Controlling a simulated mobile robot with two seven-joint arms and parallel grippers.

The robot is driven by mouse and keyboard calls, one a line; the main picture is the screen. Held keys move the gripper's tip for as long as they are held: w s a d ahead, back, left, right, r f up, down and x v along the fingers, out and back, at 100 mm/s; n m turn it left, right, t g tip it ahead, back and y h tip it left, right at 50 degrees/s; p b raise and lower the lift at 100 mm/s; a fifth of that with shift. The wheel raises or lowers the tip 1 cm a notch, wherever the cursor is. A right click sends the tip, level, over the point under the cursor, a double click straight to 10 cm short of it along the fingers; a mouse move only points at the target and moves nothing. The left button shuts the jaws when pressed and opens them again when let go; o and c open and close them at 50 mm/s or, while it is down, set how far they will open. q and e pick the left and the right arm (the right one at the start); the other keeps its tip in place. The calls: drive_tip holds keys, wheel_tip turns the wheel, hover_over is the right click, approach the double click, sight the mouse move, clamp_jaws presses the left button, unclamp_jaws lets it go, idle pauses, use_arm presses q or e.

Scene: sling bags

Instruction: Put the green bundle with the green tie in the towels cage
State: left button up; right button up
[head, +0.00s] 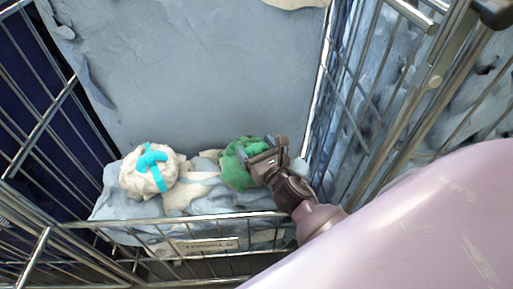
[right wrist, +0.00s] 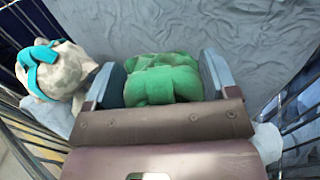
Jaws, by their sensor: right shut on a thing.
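The green bundle (head: 236,172) is inside a wire cage, at the right part of the cloth pile; its green tie is hard to tell from the cloth. My right gripper (head: 266,158) reaches in over the cage's front rail from the right and is shut on the bundle. In the right wrist view the green bundle (right wrist: 165,78) sits between the two fingers of the gripper (right wrist: 160,88). The cage (head: 160,219) has a label plate (head: 207,246) on its front whose writing is too blurred to read surely. My left gripper is out of view.
A cream bundle with a turquoise tie (head: 137,181) lies left of the green one, also in the right wrist view (right wrist: 62,70). Grey and cream cloths lie between and under them. Wire walls (head: 372,90) stand on the right and left. A large grey-blue sheet (head: 200,75) fills the back.

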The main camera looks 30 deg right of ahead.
drive_tip(key=o, duration=1.6)
drive_tip(key=shift+f, duration=0.1)
drive_tip(key=shift+o, duration=0.3)
drive_tip(key=shift+r, duration=0.2)
drive_tip(key=shift+s+f, duration=0.15)
drive_tip(key=shift+s, duration=0.25)
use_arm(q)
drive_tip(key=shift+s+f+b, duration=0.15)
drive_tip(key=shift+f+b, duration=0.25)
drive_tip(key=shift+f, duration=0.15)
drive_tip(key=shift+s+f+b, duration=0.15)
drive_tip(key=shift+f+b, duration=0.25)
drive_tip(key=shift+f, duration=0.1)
use_arm(e)
drive_tip(key=s, duration=1.1)
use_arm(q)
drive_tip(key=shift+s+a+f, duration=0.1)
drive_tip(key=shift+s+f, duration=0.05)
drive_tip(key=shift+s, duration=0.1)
use_arm(e)
drive_tip(key=shift+s, duration=0.1)
